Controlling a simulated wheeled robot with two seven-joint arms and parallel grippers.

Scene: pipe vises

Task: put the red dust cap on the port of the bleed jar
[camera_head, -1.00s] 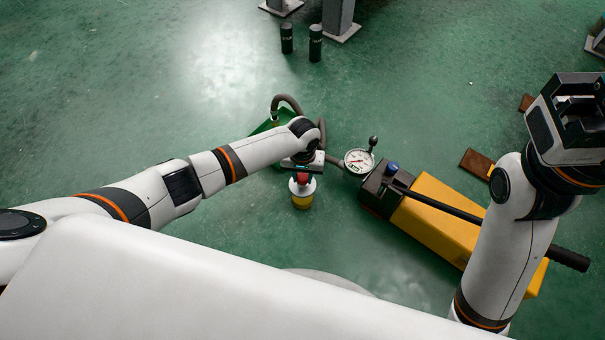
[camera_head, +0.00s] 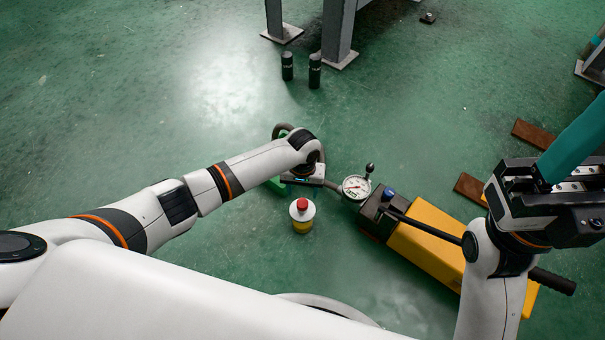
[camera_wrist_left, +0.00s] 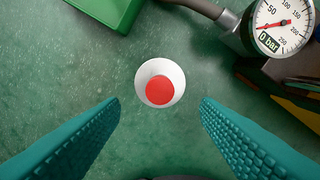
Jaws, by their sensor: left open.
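The bleed jar (camera_head: 302,224) stands upright on the green floor, with a white top and a yellow lower part. The red dust cap (camera_head: 302,203) sits on top of it, in the middle. From above in the left wrist view, the red cap (camera_wrist_left: 160,91) lies within the jar's white top (camera_wrist_left: 160,68); the port under it is hidden. My left gripper (camera_wrist_left: 160,104) is open and empty, its teal fingers apart on either side below the jar in that picture. In the head view its arm ends just behind the jar. My right gripper (camera_head: 568,165) shows one teal finger; its opening is unclear.
A yellow pump (camera_head: 430,236) with a black lever and a pressure gauge (camera_head: 356,187) lies right of the jar. A grey hose and a green tray (camera_wrist_left: 108,12) are close behind. Two black cylinders (camera_head: 314,72) stand farther back. Floor left of the jar is clear.

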